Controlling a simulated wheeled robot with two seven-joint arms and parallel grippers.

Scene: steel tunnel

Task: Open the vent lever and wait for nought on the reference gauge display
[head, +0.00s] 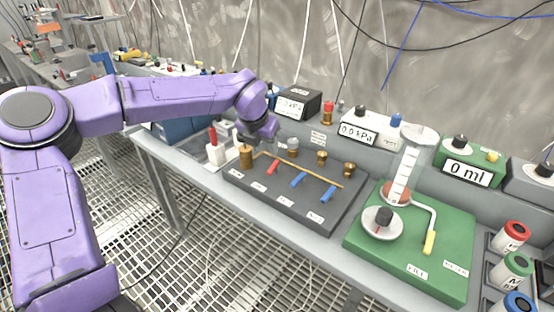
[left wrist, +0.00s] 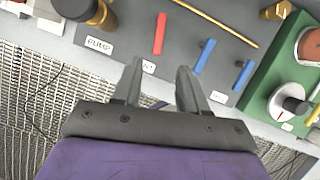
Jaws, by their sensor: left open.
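On a dark grey valve board (head: 315,213) lies a short red lever (head: 272,168), also in the left wrist view (left wrist: 160,34). The label below it is partly readable, ending in "NT". Two blue levers (head: 298,180) (head: 328,195) lie to its right. My left gripper (left wrist: 160,72) is open and empty, its fingertips pointing toward the red lever, which is apart from them in that view. In the head view my left gripper (head: 260,135) is above the board's back left. A white display (head: 357,133) reads 0.0 kPa. A black-cased kPa display (head: 291,106) is partly hidden and its number unclear.
A brass cylinder (head: 246,157) stands at the board's left, by the PUMP label (left wrist: 99,45). To the right is a green base (head: 440,262) with a dial and yellow-handled crank. A third display (head: 467,174) reads 0 ml. Capped canisters (head: 511,236) stand far right.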

